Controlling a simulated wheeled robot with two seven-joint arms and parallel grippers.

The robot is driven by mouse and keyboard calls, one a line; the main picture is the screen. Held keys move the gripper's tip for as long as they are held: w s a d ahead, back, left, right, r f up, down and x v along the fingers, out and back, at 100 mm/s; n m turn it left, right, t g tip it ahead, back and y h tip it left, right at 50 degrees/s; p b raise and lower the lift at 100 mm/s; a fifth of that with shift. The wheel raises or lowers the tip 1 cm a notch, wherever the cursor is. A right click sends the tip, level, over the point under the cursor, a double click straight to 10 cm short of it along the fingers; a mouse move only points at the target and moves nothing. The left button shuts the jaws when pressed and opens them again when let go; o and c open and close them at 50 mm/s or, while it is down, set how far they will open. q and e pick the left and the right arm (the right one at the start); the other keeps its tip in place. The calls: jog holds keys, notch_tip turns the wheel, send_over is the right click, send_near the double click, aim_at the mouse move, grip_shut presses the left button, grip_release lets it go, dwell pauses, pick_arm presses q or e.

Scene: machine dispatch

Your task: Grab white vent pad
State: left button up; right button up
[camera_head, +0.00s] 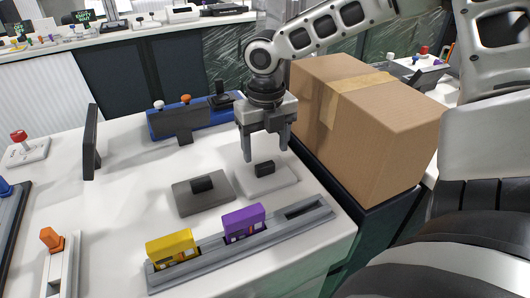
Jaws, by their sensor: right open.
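The white vent pad (280,183) is a flat pale plate with a small black knob (264,169) on top. It lies on the white table, left of the cardboard box. My right gripper (265,156) points down just above it, open, with its fingers at either side of the knob in the picture. I cannot tell whether the fingers touch the pad. My left gripper is not in view.
A similar grey pad (203,195) lies just left. A grey rail (285,222) in front holds a yellow block (172,249) and a purple block (243,222). A large cardboard box (375,125) stands close on the right. A blue holder (170,122) is behind.

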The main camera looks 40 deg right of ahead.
aim_at(265, 164)
jog(key=f+b, duration=0.4)
jog(key=shift+a+f, duration=0.1)
jog(key=shift+a, duration=0.1)
jog(key=shift+s, duration=0.1)
jog(key=c, duration=1.1)
jog(key=shift+o, duration=0.2)
jog(key=shift+r, duration=0.2)
